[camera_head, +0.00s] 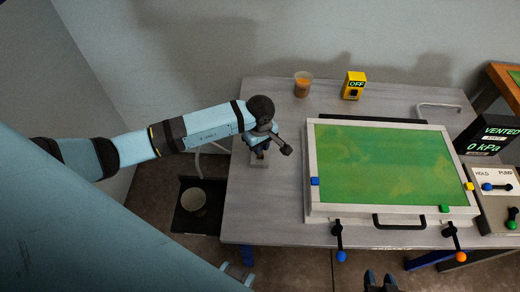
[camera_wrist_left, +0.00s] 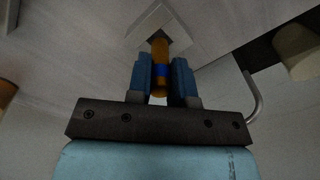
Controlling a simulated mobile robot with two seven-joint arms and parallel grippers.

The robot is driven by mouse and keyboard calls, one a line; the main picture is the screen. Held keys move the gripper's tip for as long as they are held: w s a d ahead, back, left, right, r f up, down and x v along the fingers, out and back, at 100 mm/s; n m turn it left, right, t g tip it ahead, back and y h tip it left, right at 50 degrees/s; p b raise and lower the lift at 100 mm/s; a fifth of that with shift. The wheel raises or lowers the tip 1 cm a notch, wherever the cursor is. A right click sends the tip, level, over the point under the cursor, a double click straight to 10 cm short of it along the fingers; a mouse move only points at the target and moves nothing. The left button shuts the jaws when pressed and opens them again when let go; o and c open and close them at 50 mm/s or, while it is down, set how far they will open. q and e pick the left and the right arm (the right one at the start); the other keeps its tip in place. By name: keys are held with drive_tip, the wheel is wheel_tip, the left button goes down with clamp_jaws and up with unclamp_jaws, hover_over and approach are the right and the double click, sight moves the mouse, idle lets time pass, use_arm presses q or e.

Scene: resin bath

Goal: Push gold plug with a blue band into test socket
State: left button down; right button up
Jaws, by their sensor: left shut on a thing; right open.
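My left gripper (camera_head: 259,149) points down at the left edge of the grey table. In the left wrist view its two blue fingers (camera_wrist_left: 161,80) are shut on the gold plug with a blue band (camera_wrist_left: 160,51). The test socket is a pale block (camera_head: 259,161) below this gripper. In the wrist view the socket (camera_wrist_left: 145,27) shows a dark opening at the plug's far end; I cannot tell how deep the plug sits. The plug is hidden in the head view. My right gripper (camera_head: 380,281) is open and empty at the bottom edge, off the table's front.
A framed green tray (camera_head: 311,190) with a front handle fills the table's right part. An amber cup (camera_head: 303,84) and a yellow OFF box (camera_head: 353,86) stand behind. A VENTED display (camera_head: 495,135) and HOLD/PUMP panel (camera_head: 495,178) are at right. A bucket (camera_head: 194,202) stands below, left.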

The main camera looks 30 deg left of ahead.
use_arm(q)
wheel_tip(320, 180, down, 2)
drive_tip(key=shift+f, duration=0.35)
drive_tip(key=shift+f, duration=0.15)
drive_tip(key=c, duration=1)
unclamp_jaws()
drive_tip(key=shift+r, duration=0.2)
wheel_tip(320, 180, up, 12)
drive_tip(key=shift+f+b, duration=0.1)
drive_tip(key=shift+b, duration=0.2)
